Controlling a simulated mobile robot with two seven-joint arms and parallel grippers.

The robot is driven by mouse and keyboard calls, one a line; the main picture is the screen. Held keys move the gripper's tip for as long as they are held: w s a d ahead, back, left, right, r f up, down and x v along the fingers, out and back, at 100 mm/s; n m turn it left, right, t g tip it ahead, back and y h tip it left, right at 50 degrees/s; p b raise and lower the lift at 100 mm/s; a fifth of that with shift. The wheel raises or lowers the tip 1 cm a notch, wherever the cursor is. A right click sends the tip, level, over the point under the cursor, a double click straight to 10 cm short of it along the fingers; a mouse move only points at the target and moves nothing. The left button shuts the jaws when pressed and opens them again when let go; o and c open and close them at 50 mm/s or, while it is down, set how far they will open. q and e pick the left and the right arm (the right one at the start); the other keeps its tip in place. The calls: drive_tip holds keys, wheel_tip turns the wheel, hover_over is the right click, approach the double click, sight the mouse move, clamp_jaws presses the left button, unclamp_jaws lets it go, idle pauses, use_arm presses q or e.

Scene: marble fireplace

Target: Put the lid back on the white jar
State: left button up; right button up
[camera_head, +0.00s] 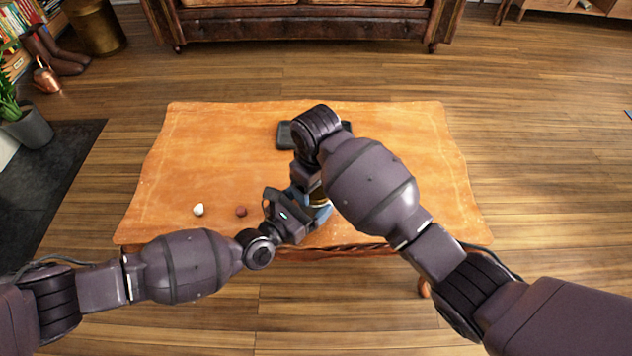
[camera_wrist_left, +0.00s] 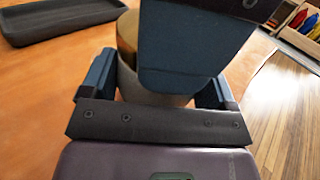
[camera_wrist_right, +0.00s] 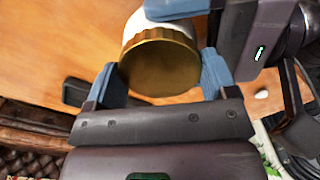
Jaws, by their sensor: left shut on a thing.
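The white jar (camera_wrist_right: 150,28) stands near the table's front edge, mostly hidden by my arms in the head view. My left gripper (camera_wrist_left: 155,90) is shut on the jar's body, which looks pale grey in the left wrist view (camera_wrist_left: 150,97). The gold lid (camera_wrist_right: 160,62) is at the jar's top, in line with it; whether it is fully seated I cannot tell. The lid's edge also shows in the left wrist view (camera_wrist_left: 127,40). My right gripper (camera_wrist_right: 162,80) has its fingers on both sides of the lid, very close to its rim. I cannot tell whether they press on it.
The orange-topped table (camera_head: 215,150) is mostly clear. A black tray (camera_head: 284,135) lies behind my right wrist. A small white ball (camera_head: 198,210) and a reddish-brown ball (camera_head: 241,211) lie left of my grippers. A leather sofa (camera_head: 300,25) stands beyond the table.

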drive_tip(key=o, duration=0.9)
drive_tip(key=shift+o, duration=0.2)
drive_tip(key=shift+r, duration=0.1)
wheel_tip(320, 180, up, 12)
use_arm(q)
drive_tip(key=o, duration=1.6)
